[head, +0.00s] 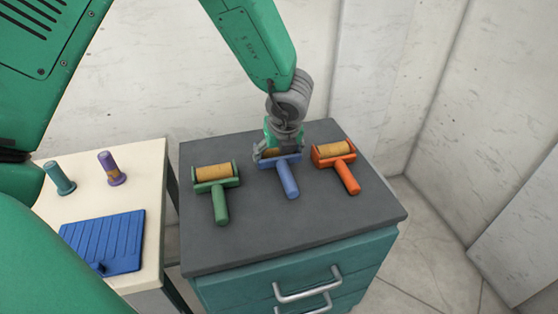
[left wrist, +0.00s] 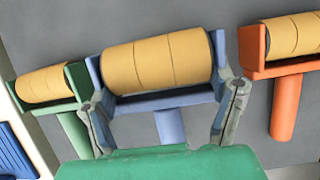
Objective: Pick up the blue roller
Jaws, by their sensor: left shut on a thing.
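The blue roller (head: 288,178) lies between the green and orange rollers on the dark cabinet top, its handle toward the front. In the left wrist view the blue roller (left wrist: 158,62) fills the middle, with a yellow-tan cylinder in a blue frame. My left gripper (head: 277,154) comes down from above onto its frame. In the left wrist view my left gripper (left wrist: 165,110) has one finger at each side of the blue frame, shut on it. In the head view the gripper hides part of the cylinder. My right gripper is not in view.
A green roller (head: 218,187) lies close on the left and an orange roller (head: 338,160) close on the right. The dark cabinet top (head: 300,235) is bare in front. A cream table (head: 95,195) at left holds two spools and a blue ribbed tray (head: 105,243).

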